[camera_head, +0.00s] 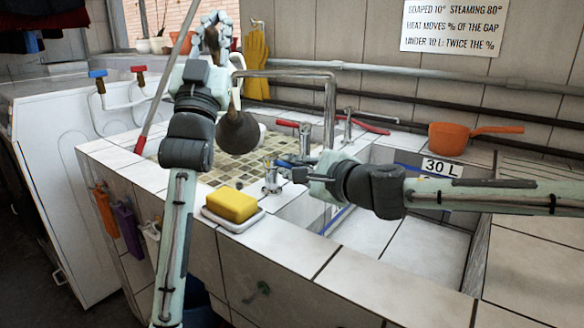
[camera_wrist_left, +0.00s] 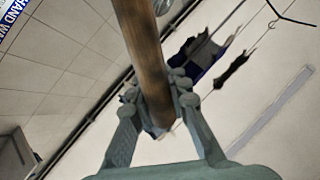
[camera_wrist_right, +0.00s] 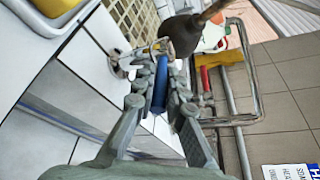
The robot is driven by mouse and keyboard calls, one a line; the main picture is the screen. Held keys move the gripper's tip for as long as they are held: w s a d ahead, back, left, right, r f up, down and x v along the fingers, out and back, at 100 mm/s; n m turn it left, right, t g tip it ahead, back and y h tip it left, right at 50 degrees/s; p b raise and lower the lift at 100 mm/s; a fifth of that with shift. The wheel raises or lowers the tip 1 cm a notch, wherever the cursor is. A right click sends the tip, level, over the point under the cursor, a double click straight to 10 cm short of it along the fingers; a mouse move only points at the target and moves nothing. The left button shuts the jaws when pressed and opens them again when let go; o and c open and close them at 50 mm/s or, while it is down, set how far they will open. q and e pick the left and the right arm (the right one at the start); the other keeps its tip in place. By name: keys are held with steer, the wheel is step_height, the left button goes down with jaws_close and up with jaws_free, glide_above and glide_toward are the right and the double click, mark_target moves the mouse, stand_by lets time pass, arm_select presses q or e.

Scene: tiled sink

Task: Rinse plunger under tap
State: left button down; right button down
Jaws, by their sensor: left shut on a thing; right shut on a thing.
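The plunger has a dark rubber cup (camera_head: 238,132), hanging low over the tiled basin below the spout of the tall metal tap (camera_head: 328,100). My left gripper (camera_head: 212,32) is raised and shut on the plunger's wooden handle (camera_wrist_left: 147,50). The cup also shows in the right wrist view (camera_wrist_right: 183,34). My right gripper (camera_head: 294,172) is shut on a blue tap lever (camera_wrist_right: 160,85) at a chrome valve (camera_head: 271,178). A pale streak lies between spout and cup; I cannot tell whether it is water.
A yellow sponge (camera_head: 232,205) lies on a white dish at the front rim. A red lever (camera_head: 288,123) stands behind my right gripper. An orange pan (camera_head: 455,138) is at the back right. A red-tipped stick (camera_head: 167,85) leans at the left. The right basin (camera_head: 400,235) looks clear.

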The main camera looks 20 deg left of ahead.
stand_by(0.3)
steer(key=shift+s+a+m+t+h, duration=0.25)
steer(key=shift+s+m+t+h, duration=0.2)
steer(key=shift+m+t+h, duration=0.3)
steer(key=shift+s+a+m+t+h, duration=0.1)
steer(key=shift+s+m+t+h, duration=0.15)
steer(key=shift+m+t+h, duration=0.65)
steer(key=c, duration=1.6)
jaws_free()
steer(key=shift+o, duration=0.2)
steer(key=v, duration=1.2)
